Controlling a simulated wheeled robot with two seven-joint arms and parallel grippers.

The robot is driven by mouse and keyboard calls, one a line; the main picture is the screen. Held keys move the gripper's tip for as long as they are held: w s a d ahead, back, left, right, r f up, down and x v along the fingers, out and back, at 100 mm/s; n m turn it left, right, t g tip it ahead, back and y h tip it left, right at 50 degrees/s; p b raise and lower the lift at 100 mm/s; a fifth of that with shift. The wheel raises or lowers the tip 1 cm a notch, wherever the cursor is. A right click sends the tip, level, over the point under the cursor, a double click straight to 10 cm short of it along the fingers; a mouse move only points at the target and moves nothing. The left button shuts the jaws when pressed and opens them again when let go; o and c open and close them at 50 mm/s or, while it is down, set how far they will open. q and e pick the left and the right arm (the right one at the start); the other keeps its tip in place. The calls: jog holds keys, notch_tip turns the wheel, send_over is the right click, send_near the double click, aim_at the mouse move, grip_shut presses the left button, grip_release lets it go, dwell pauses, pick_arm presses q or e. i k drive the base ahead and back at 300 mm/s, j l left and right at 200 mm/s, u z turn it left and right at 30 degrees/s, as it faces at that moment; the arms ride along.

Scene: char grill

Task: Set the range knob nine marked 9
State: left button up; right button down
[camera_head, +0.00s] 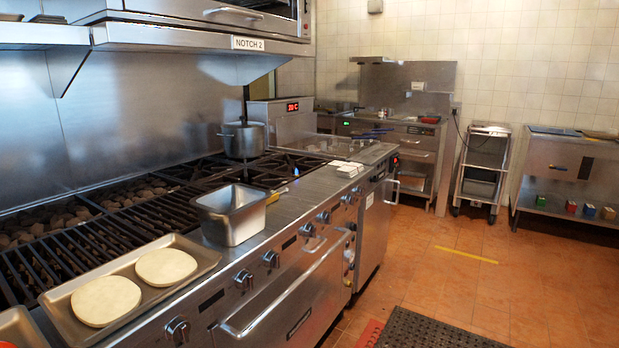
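The range (289,300) runs along the left, with a row of round metal knobs on its front panel. The nearest knob (177,330) is at the bottom. Further along are a pair of knobs, one nearer (244,280) and one farther (271,260), then another pair, one nearer (307,230) and one farther (323,217). Smaller knobs follow toward the far end. Number marks are too small to read, so I cannot tell which knob is marked 9 or where each is set. Neither gripper is in view.
A tray (205,250) with two pale round breads lies on the near grill edge. A steel pan (233,213) stands on the range top, and a pot (243,139) sits behind it. The oven handle (284,288) sticks out below the knobs. The floor (470,285) to the right is mostly clear.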

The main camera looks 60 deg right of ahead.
aim_at(349, 199)
jog(key=z, duration=1.2)
jog(key=i+l+z, duration=0.2)
jog(key=i+l, duration=0.65)
jog(key=l, duration=0.6)
jog(key=k+l, duration=0.1)
jog(key=l, duration=0.5)
